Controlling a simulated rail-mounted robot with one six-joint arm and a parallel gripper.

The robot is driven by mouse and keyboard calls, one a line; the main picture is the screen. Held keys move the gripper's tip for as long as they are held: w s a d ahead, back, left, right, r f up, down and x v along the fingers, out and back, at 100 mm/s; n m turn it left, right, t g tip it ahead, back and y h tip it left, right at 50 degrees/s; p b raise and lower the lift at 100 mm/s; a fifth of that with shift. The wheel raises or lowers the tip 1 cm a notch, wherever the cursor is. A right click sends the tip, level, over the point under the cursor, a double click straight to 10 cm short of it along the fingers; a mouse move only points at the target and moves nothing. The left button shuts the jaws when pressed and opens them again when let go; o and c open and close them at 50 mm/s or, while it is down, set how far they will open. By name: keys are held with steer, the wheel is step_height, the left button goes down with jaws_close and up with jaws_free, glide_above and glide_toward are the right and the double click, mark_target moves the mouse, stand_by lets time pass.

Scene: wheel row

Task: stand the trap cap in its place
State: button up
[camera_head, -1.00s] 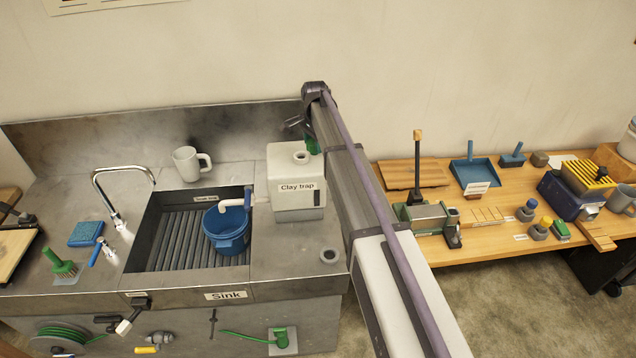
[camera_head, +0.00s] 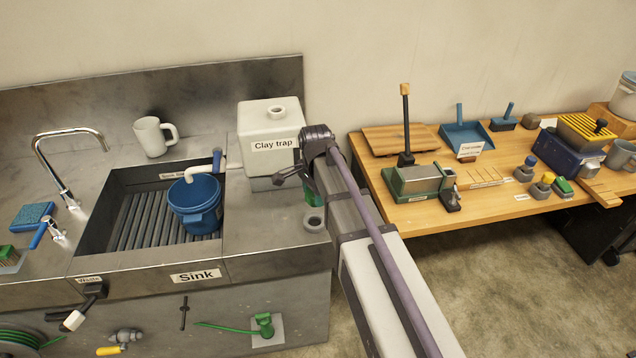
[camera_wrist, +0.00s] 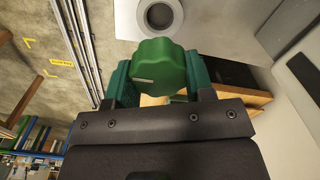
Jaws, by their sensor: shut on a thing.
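The trap cap (camera_wrist: 158,66) is a green lobed knob held between the green fingers of my gripper (camera_wrist: 157,80) in the wrist view. My gripper (camera_head: 312,194) is largely hidden by my arm in the head view, where only a patch of green shows. The grey ring (camera_head: 314,222) lies on the sink counter just below that patch. It also shows in the wrist view (camera_wrist: 160,13), beyond the cap and apart from it.
A blue bucket (camera_head: 196,205) stands in the sink. A white mug (camera_head: 152,137) is on the back counter. A wooden bench (camera_head: 420,213) with several tools is on the right, across a gap. The counter around the ring is clear.

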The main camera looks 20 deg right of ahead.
steer(key=b, duration=0.6)
glide_above(316, 223)
step_height(316, 223, down, 6)
steer(key=shift+r, duration=0.2)
steer(key=shift+r, duration=0.1)
stand_by(6.5)
